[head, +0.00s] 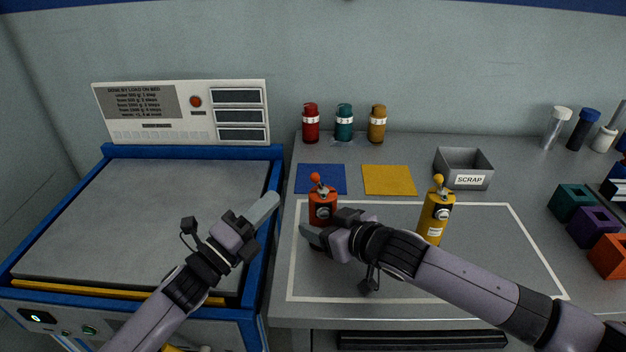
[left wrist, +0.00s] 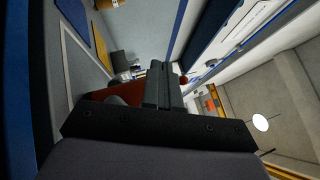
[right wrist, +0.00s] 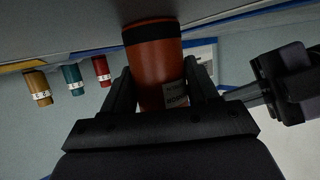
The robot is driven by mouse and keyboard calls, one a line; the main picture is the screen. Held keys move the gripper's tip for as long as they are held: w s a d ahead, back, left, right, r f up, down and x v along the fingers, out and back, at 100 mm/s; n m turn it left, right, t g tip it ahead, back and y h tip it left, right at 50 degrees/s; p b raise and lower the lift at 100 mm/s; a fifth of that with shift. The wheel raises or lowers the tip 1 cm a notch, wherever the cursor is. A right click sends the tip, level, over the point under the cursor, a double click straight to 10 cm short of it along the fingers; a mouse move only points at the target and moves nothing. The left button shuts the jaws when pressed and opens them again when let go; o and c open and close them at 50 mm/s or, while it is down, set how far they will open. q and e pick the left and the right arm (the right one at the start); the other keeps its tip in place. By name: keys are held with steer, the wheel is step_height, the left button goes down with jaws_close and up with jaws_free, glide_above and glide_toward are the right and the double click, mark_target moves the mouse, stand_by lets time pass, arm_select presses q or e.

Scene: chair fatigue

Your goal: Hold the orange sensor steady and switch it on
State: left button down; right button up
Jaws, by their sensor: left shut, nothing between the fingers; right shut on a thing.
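The orange sensor (head: 322,205) is an upright orange cylinder with a dark dial and an orange-red knobbed lever on top, standing on the grey bench in the head view. My right gripper (head: 308,236) is shut on its lower body. In the right wrist view the orange body (right wrist: 155,65) sits between the two fingers, with part of a white label showing. My left gripper (head: 264,208) is shut and empty, left of the sensor, over the blue edge of the machine bed. Its closed fingers (left wrist: 160,85) show in the left wrist view. The sensor's lower front is partly hidden by my right gripper.
A yellow sensor (head: 435,215) with a similar lever stands to the right, just behind my right arm. A grey SCRAP bin (head: 463,170), blue mat (head: 320,179) and yellow mat (head: 388,180) lie behind. Red, teal and ochre canisters (head: 344,123) stand at the back.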

arm_select(q)
steer(key=shift+w+d+r, duration=0.1)
steer(key=shift+d+r, duration=0.35)
steer(key=shift+d, duration=0.3)
steer(key=shift+d+r, duration=0.4)
steer(key=shift+d, duration=0.35)
steer(key=shift+w+d+r, duration=0.1)
steer(key=shift+d+r, duration=0.35)
steer(key=shift+d, duration=0.3)
stand_by(0.3)
steer(key=shift+d+r, duration=0.2)
steer(key=shift+d, duration=0.15)
steer(key=shift+d+r, duration=0.45)
steer(key=shift+d, duration=0.3)
stand_by(0.9)
stand_by(0.4)
steer(key=shift+a+f, duration=0.35)
steer(key=shift+a, duration=0.25)
steer(key=shift+a+f, duration=0.35)
steer(key=shift+a, duration=0.2)
steer(key=shift+s+a+f, duration=0.1)
steer(key=shift+a+f, duration=0.35)
steer(key=shift+a, duration=0.25)
steer(key=shift+s+a+f, duration=0.1)
steer(key=shift+a+f, duration=0.3)
steer(key=shift+a, duration=0.35)
steer(key=shift+a+f, duration=0.45)
steer(key=shift+a, duration=0.25)
